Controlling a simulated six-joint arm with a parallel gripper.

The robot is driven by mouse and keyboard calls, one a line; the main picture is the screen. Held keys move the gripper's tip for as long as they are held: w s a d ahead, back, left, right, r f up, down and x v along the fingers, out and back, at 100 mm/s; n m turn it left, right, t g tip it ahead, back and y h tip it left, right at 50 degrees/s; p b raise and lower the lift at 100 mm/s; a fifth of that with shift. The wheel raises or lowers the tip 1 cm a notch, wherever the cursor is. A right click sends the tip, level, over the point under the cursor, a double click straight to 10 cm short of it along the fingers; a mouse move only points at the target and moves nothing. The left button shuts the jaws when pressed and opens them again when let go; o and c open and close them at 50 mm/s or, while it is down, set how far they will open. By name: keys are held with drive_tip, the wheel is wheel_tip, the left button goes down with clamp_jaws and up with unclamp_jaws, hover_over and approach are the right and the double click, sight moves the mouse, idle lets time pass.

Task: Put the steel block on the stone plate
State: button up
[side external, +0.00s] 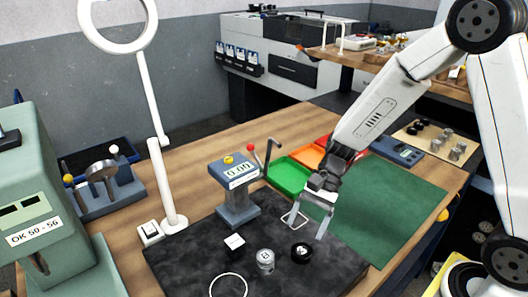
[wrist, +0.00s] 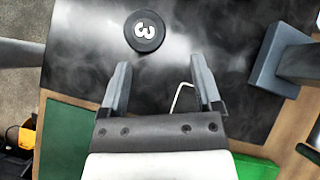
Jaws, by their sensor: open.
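The dark stone plate (side external: 190,265) lies at the front of the bench, and its surface also shows in the wrist view (wrist: 85,60). On it stand a small block with a pale marked top (side external: 234,243), a grey metallic cylinder with a marked top (side external: 265,260) and a black round piece (side external: 301,252) with a white mark. I cannot tell for sure which piece is the steel block. My gripper (side external: 309,220) is open and empty above the plate's right part. In the wrist view, the black piece (wrist: 145,31) lies beyond my gripper's fingertips (wrist: 160,76), apart from them.
Green (side external: 288,176) and orange (side external: 306,156) trays and a green mat (side external: 400,205) lie behind and right. A lamp (side external: 160,180) stands left.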

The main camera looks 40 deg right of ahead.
drive_tip(key=s+d+n+h, duration=0.1)
drive_tip(key=d+n+h, duration=0.1)
drive_tip(key=s+d+n+h, duration=0.2)
drive_tip(key=shift+s+d+f+n+t, duration=0.1)
drive_tip(key=shift+s+f+n+t, duration=0.1)
drive_tip(key=shift+n+t, duration=0.2)
drive_tip(key=d+n+t+h, duration=0.1)
drive_tip(key=n, duration=0.1)
drive_tip(key=d+r+n+t+h, duration=0.1)
drive_tip(key=d+n, duration=0.1)
drive_tip(key=n, duration=0.1)
drive_tip(key=s+d+r+n+t+h, duration=0.1)
drive_tip(key=n+h, duration=0.1)
drive_tip(key=shift+s+d+n+t, duration=0.1)
drive_tip(key=shift+d+n+t, duration=0.2)
drive_tip(key=shift+n, duration=0.1)
